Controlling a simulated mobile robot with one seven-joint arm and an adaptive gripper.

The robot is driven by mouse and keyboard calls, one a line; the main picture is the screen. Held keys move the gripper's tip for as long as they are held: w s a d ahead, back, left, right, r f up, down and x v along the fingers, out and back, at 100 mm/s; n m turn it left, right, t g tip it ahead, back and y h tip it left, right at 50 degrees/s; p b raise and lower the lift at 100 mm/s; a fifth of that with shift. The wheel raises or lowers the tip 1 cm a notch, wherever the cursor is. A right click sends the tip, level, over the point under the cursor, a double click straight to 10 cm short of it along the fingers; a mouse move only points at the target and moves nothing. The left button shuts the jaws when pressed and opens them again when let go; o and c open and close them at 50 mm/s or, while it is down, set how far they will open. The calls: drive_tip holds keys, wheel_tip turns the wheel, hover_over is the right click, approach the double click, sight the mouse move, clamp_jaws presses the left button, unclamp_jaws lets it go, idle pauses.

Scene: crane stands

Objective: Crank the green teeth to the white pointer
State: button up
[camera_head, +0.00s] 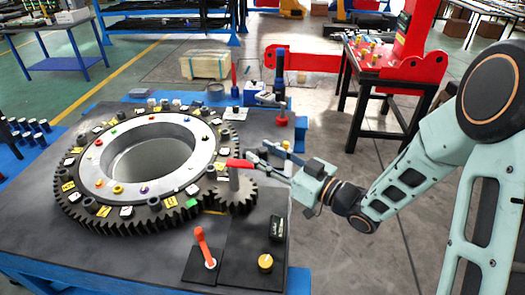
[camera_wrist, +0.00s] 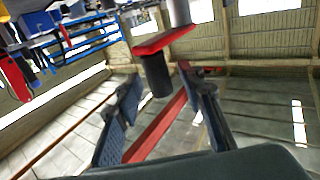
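The large dark ring gear (camera_head: 75,212) lies flat on the table, with colored and lettered tags around it. A green tag (camera_head: 192,190) shows near its front right rim. A small dark pinion (camera_head: 238,198) meshes with it at the right and carries a red crank arm (camera_head: 240,163). In the wrist view the red crank arm (camera_wrist: 163,40) has a black handle (camera_wrist: 156,76) hanging from it. My gripper (camera_head: 262,153) is open beside the crank. In the wrist view its fingers (camera_wrist: 160,80) stand apart, with the handle near the gap between their tips. I cannot clearly make out a white pointer.
An orange-red lever (camera_head: 205,249) and a yellow-orange knob (camera_head: 265,262) stand on dark plates at the table front. A blue and red post (camera_head: 281,90) rises behind the crank. A red machine on a black table (camera_head: 385,75) stands at back right. Floor right of the table is clear.

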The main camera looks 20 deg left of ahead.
drive_tip(key=shift+w+a, duration=0.1)
drive_tip(key=shift+a, duration=0.2)
clamp_jaws()
